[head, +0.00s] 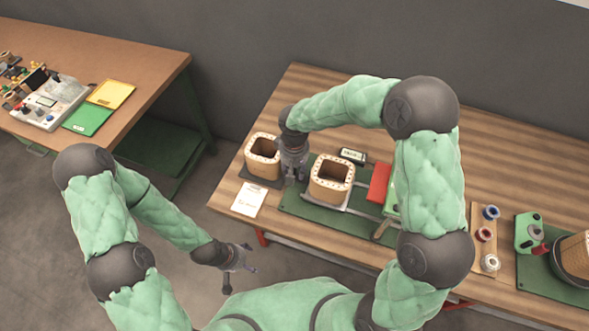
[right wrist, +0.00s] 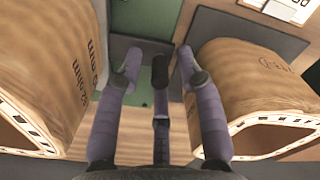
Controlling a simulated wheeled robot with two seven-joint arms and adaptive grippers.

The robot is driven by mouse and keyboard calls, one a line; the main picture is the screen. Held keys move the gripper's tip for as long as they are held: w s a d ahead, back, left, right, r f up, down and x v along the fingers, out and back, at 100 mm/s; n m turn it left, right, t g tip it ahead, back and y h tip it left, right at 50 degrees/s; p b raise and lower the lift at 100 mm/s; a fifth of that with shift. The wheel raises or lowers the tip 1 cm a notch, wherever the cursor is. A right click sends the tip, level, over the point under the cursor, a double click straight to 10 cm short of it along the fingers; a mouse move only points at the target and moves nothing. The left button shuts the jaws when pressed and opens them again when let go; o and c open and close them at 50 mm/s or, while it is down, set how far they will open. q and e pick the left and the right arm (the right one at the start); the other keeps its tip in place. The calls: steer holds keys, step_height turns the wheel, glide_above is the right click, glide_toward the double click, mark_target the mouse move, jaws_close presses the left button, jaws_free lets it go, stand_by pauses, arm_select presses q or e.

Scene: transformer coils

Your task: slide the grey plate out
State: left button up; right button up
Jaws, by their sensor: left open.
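The grey plate (head: 340,207) shows as a pale edge under the middle wooden coil (head: 331,180), on the green mat; the coil hides most of it. A grey surface beside that coil also shows in the right wrist view (right wrist: 117,46). My right gripper (head: 292,177) points down between the middle coil and the left coil (head: 263,157). In the right wrist view its fingertips (right wrist: 158,62) are low between the two coil walls; whether they grip the plate's edge is not clear. My left gripper (head: 240,268) is open and empty, over the floor before the table.
A white paper (head: 248,199) lies at the table's left front. Spools (head: 485,235) and a green machine (head: 528,232) are further right. A second table (head: 130,65) stands left.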

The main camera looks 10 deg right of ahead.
step_height(320, 180, up, 12)
stand_by(0.8)
stand_by(0.3)
